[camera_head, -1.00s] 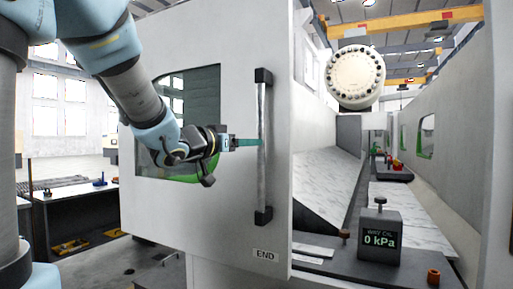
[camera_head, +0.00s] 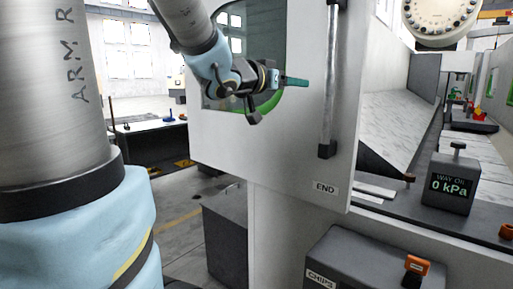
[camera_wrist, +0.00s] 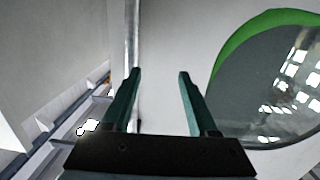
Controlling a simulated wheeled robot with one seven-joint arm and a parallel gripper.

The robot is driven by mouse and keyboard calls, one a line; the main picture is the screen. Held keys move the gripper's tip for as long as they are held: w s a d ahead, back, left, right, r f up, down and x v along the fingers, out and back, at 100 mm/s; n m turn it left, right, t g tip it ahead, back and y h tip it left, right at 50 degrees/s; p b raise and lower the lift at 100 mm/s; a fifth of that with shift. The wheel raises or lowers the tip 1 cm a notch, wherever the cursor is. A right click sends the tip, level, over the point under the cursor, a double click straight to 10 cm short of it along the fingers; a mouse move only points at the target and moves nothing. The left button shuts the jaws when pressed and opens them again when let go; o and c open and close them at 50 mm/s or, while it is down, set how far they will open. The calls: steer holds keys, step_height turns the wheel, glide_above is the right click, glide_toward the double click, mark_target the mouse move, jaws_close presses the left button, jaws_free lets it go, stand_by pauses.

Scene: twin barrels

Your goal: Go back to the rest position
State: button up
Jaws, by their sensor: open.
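My gripper (camera_head: 297,82) is open, with teal fingers, in front of the white machine door (camera_head: 270,155). In the head view its fingertips end a little to the left of the door's vertical bar handle (camera_head: 330,80), with a gap. The wrist view shows the two fingers of my gripper (camera_wrist: 160,73) spread with nothing between them. The handle (camera_wrist: 132,40) stands beyond the left finger there, partly hidden by it. The door carries an END label (camera_head: 325,189) and a green-rimmed window (camera_wrist: 270,80). The handle's top is cut off in the head view.
A grey CHIPS box (camera_head: 365,262) with an orange-handled lever (camera_head: 416,266) stands low in front. A gauge block reading 0 kPa (camera_head: 450,185) sits on the machine bed at right. A dark bench (camera_head: 150,140) stands at the back left. Open floor shows between them.

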steer(key=a+f+n+g+y, duration=0.1)
steer(key=a+f+n+y, duration=0.2)
steer(key=a+f+y, duration=0.5)
steer(key=a+f+n+g+y, duration=0.1)
steer(key=a+f+n+y, duration=0.3)
steer(key=f, duration=0.8)
steer(key=s+a+f+g, duration=0.3)
steer(key=s+f+g, duration=0.1)
steer(key=s+f, duration=0.2)
steer(key=s+a+f+g, duration=0.3)
steer(key=s+f, duration=0.3)
steer(key=s, duration=0.2)
steer(key=shift+f+n+g, duration=0.15)
steer(key=shift+n+g, duration=0.25)
steer(key=shift+g, duration=0.3)
